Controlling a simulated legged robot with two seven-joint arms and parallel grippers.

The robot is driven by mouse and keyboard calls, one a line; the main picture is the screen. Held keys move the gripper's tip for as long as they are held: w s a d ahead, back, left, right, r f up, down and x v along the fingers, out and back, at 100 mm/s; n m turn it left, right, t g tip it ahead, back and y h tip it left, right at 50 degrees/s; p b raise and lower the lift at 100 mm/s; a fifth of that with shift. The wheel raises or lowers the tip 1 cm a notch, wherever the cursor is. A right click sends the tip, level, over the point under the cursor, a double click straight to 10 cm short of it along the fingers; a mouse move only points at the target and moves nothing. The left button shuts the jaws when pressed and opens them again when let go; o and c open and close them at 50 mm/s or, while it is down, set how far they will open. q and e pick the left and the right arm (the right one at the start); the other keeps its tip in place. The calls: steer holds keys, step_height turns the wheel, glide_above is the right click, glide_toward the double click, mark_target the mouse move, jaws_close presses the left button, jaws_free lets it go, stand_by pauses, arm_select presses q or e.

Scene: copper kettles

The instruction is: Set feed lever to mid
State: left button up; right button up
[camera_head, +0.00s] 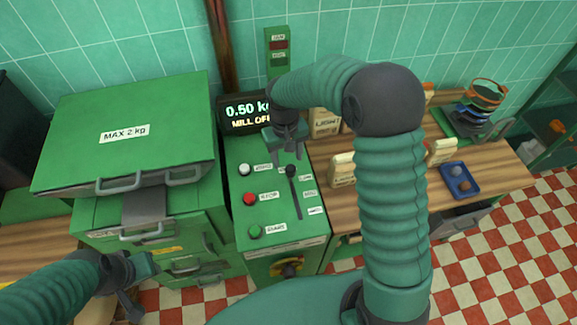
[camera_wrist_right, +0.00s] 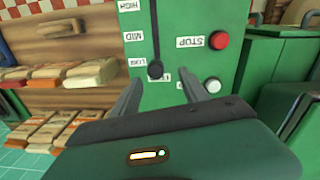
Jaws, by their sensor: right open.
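The feed lever has a dark knob (camera_head: 291,171) on the green control panel (camera_head: 240,214). The knob is at the far end of a dark slot, by the LOW label; the MID label (camera_head: 310,194) is nearer the panel's front. In the right wrist view the knob (camera_wrist_right: 155,70) shows beyond my fingertips, with the MID label (camera_wrist_right: 133,37) higher up. My right gripper (camera_head: 287,151) is open and empty, just behind the knob, its fingers pointing at the panel. My left gripper (camera_head: 132,290) hangs low at the left; its opening is unclear.
White, red (camera_head: 249,199) and green buttons stand left of the slot. A display (camera_head: 247,115) behind reads 0.50 kg, MILL OFF. A green machine (camera_head: 125,140) stands left. Paper packets (camera_head: 341,170) and a blue tray (camera_head: 447,177) lie on the wooden counter at right.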

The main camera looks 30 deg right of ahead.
mark_target(291, 167)
steer(key=f, duration=0.4)
steer(key=shift+w+d+f+p, duration=0.15)
steer(key=shift+w+f+p, duration=0.15)
steer(key=shift+w+f, duration=0.05)
steer(key=shift+d+f, duration=0.3)
steer(key=shift+f, duration=0.35)
steer(key=shift+d+f, duration=0.3)
steer(key=shift+f, duration=0.3)
steer(key=shift+s+d+f, duration=0.2)
steer(key=shift+d, duration=0.1)
steer(key=shift+a, duration=0.25)
steer(key=shift+c, duration=0.2)
steer(key=shift+w+a+r, duration=0.1)
steer(key=shift+a, duration=0.25)
steer(key=c, duration=0.5)
steer(key=shift+a, duration=0.1)
steer(key=shift+c, duration=2.4)
steer(key=shift+d, duration=0.45)
jaws_close()
arm_select(q)
steer(key=shift+w+d+r, duration=0.25)
steer(key=shift+d+r, duration=0.2)
steer(key=shift+r, duration=0.1)
arm_select(e)
steer(key=shift+a, duration=0.1)
